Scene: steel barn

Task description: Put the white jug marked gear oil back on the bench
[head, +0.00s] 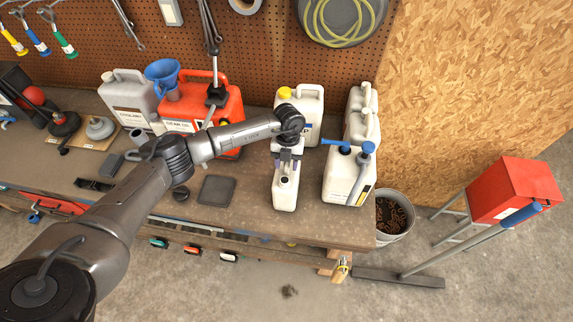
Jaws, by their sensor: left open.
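A small white jug (285,194) stands upright on the bench (235,215) near its front edge. I cannot read a marking on it from here, so I cannot tell if it is the gear oil jug. My left gripper (288,158) is open and points down at the top of this jug. Its fingers are at the jug's upper part, and I cannot tell whether they touch it. The gripper and wrist hide part of the jug's top. My right gripper is out of view.
A white jug with a yellow cap (307,104) stands behind. More white jugs (342,180) stand to the right, with blue-handled parts on top. A red can (225,103), a grey-white can (128,95) and a dark pad (216,190) are left. A bucket (394,218) stands beyond the bench's right end.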

